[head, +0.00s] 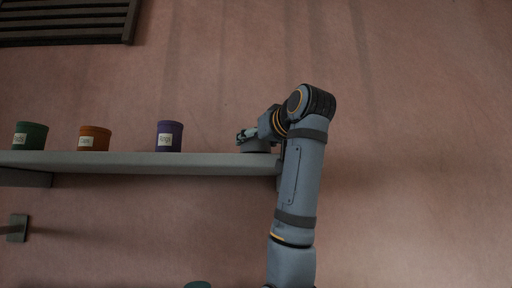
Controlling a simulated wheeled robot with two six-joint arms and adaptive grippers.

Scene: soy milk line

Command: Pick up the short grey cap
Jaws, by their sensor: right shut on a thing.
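The short grey cap (256,149) is at the right end of the grey shelf (135,164). My right gripper (243,136) is at the cap's top, shut on it, with the arm coming up from below on the right. The wrist and fingers hide part of the cap. I cannot tell whether the cap still touches the shelf. My left gripper does not show.
On the shelf stand a green pot (30,136), an orange pot (94,138) and a purple pot (169,136), each with a white label. A dark slatted panel (65,22) is at the upper left. The wall right of my arm is bare.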

